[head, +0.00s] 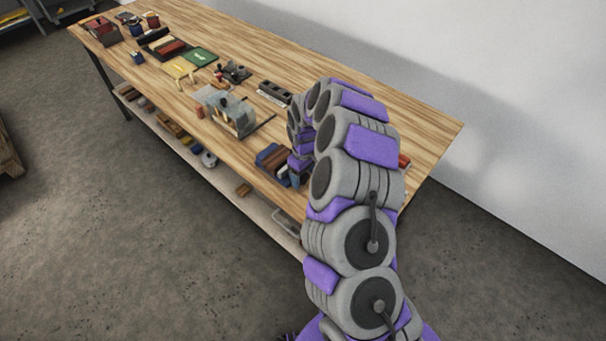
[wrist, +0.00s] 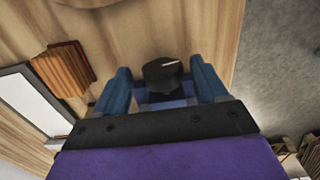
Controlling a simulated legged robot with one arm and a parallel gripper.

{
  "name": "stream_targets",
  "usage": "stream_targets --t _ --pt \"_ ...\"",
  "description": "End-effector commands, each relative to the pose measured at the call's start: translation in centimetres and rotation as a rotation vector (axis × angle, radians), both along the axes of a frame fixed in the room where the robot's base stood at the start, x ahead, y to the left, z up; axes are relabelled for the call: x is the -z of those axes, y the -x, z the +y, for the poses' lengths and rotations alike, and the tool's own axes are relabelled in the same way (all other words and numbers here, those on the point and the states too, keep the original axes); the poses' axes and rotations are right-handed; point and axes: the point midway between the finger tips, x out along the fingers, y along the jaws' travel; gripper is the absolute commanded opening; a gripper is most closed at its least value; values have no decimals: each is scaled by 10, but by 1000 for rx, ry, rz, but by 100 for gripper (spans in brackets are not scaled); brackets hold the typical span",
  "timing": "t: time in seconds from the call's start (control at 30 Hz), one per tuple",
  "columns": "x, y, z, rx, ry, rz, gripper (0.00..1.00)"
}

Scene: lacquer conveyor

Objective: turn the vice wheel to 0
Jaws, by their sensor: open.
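A dark round knob (wrist: 162,73) with a short white mark near its top right is in the wrist view; it looks like the vice wheel. My gripper (wrist: 160,83) has its two blue fingers apart, one on each side of the knob. I cannot tell whether either finger touches it. The lower part of the knob and what it is mounted on are partly hidden by my gripper. In the head view my gripper (head: 295,172) is low at the bench's front edge, and the knob is hidden there behind my arm. No number or scale is readable.
A wooden bench (head: 420,130) has a blue and brown stack (head: 272,160) just left of my gripper. A grey metal device (head: 228,110) stands farther left, with green and yellow pads (head: 197,58) beyond it. A lower shelf (head: 268,205) holds loose items. Bare floor lies in front.

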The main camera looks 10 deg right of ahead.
Motion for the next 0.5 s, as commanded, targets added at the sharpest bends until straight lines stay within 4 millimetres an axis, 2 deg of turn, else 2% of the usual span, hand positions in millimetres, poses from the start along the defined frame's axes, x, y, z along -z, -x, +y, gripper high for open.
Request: stream_targets --t 0.1,0.5 --pt "0 0 2 0 1 0 72" --pt "0 0 3 0 2 1 33"
